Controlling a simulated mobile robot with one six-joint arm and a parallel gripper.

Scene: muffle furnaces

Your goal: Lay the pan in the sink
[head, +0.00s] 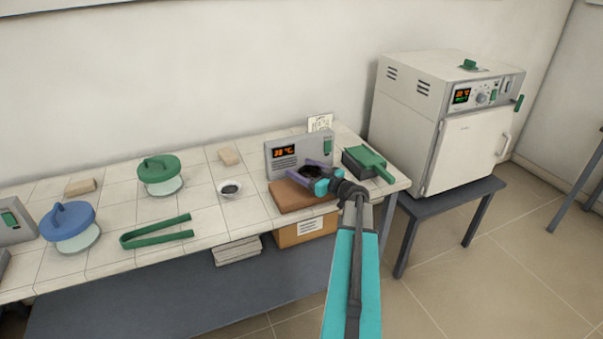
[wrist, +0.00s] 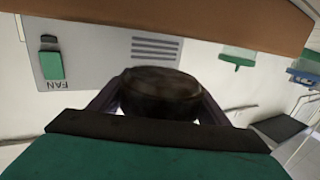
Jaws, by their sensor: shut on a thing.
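A small dark round pan-like thing (head: 310,172) is between the purple fingers of my gripper (head: 305,173). My gripper is shut on it, in front of the grey display unit (head: 283,153) and above a brown slab (head: 290,199). In the wrist view the dark round thing (wrist: 160,92) fills the space between the fingers, its side towards the camera. Its inside is not visible there. I cannot tell whether it touches the slab. No sink shows clearly in either view.
A small white dish (head: 230,189) with dark contents, green tongs (head: 157,232), a green-lidded jar (head: 160,176) and a blue-lidded jar (head: 70,227) stand left. The white furnace (head: 447,130) stands further right.

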